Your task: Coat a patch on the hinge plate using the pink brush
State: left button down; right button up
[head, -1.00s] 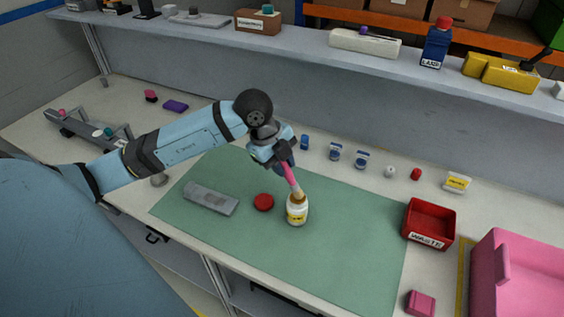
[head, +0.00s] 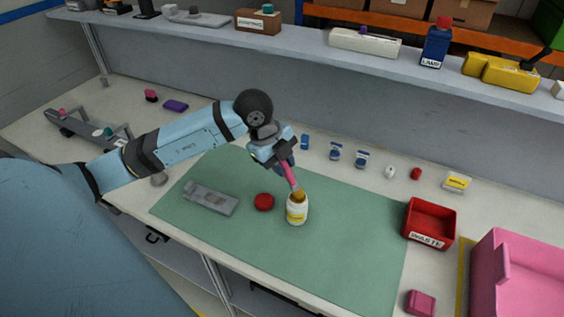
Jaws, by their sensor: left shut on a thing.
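My left gripper (head: 286,160) is shut on the pink brush (head: 289,175) above the green mat. The brush points down, and its bristle end is at the mouth of a small white jar (head: 297,212) with a yellow label. I cannot tell how deep the bristles are in the jar. The grey hinge plate (head: 211,198) lies flat on the left part of the mat. A red round lid (head: 264,202) lies on the mat between the plate and the jar. My right gripper is out of view.
The green mat (head: 340,265) has free room at its front and right. A red waste bin (head: 429,223) stands at its right edge, near a pink bin (head: 520,275). Small bottles (head: 335,152) stand behind the mat. A rack (head: 85,130) is at the left.

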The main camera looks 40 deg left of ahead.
pick_arm(q)
jog(key=shift+r+p, duration=2.5)
jog(key=shift+r, duration=1)
